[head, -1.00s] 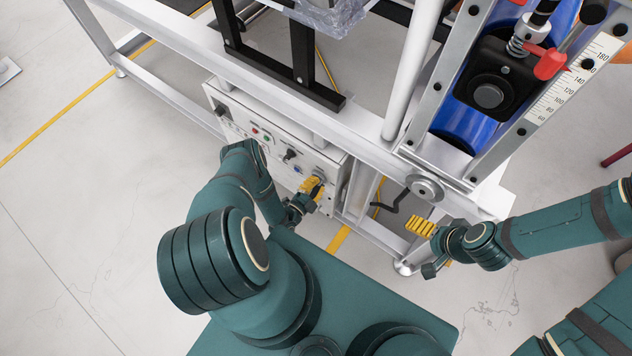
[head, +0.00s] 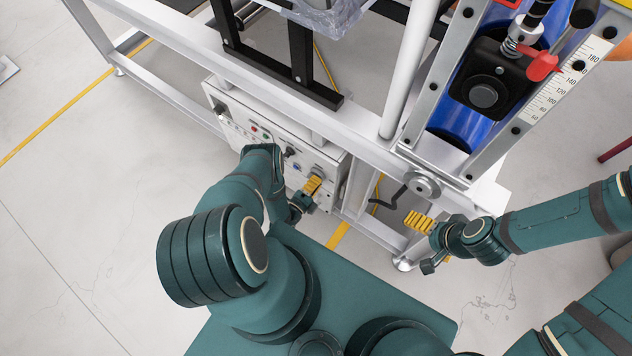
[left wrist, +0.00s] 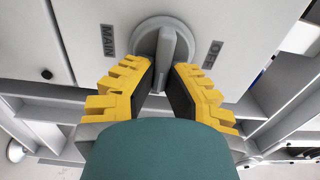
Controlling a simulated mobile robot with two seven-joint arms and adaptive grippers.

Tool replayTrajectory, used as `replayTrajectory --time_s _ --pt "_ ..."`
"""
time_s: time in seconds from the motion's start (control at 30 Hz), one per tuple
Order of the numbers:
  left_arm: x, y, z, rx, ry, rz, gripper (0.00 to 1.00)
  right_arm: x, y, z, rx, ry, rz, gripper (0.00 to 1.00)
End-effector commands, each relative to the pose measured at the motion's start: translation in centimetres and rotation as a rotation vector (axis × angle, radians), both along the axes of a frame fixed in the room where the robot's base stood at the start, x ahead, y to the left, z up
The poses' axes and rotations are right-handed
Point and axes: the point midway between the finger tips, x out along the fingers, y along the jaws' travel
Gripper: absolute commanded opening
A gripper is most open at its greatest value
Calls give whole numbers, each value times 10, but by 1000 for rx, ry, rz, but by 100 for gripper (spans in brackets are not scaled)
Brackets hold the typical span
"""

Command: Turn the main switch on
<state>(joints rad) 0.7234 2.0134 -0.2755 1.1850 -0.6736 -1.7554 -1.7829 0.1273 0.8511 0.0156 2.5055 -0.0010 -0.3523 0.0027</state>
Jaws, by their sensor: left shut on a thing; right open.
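The main switch is a grey rotary knob (left wrist: 168,45) on a round base, between the labels MAIN and OFF in the left wrist view. Its bar stands nearly upright in that picture. It also shows small on the white control box (head: 232,128) in the head view (head: 319,170). My left gripper (left wrist: 170,80) has its yellow, dark-padded fingers on both sides of the knob's bar, shut on it; in the head view it is at the box's right end (head: 313,185). My right gripper (head: 418,222) is open and empty, to the right, apart from the box.
A white metal frame (head: 345,125) runs above and beside the box. A round grey hand knob (head: 424,184) and a black crank sit on the frame near my right gripper. Other small buttons and a black knob (head: 290,152) are on the box. Open floor lies left.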

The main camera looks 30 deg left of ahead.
Motion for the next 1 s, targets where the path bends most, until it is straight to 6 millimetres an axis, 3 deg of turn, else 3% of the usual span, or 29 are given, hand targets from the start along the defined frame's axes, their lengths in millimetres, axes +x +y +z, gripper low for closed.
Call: replayTrajectory --time_s 0.33,0.4,0.43,0.77,1.0 --pt "2 1 1 6 -3 1 0 0 0 0 0 0 0 100" --pt "2 1 1 6 -3 1 31 0 0 0 0 0 0 100" --pt "1 1 1 5 -2 1 41 0 0 0 0 0 0 100" --pt "1 0 1 3 -1 0 42 0 0 0 0 0 0 100" --pt "1 1 17 4 0 -1 42 0 0 0 0 0 0 100"
